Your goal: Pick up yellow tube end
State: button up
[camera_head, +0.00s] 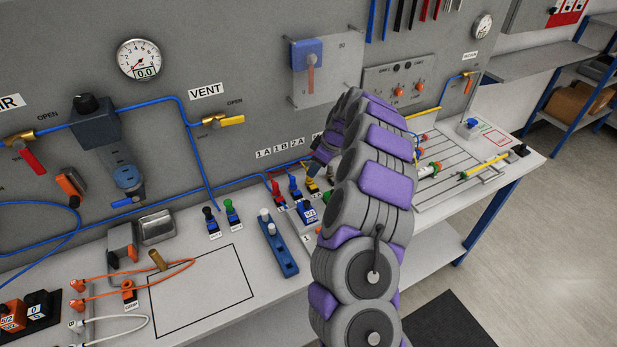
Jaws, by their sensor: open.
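A yellow tube (423,112) shows behind my arm, low along the grey panel; its left end is hidden by the arm. A small yellow piece (312,185) stands among the coloured fittings under the 1A, 1B and 2A labels; I cannot tell whether it is a tube end. My arm rises through the middle of the view and bends over toward the panel. My gripper (316,168) points down just above the yellow piece, small and partly hidden by the arm. It is open, and I see nothing held in it. I cannot tell whether it touches the piece.
Red and blue fittings (293,187) stand close left of the gripper. A blue block with white knobs (277,245) lies in front of them.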

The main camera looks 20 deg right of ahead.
jog(key=x, duration=0.1)
jog(key=b+x, duration=0.1)
jog(key=x, duration=0.3)
jog(key=shift+w+a+r, duration=0.15)
jog(key=shift+w+a, duration=0.1)
jog(key=shift+a, duration=0.05)
jog(key=shift+r, duration=0.1)
grip_shut()
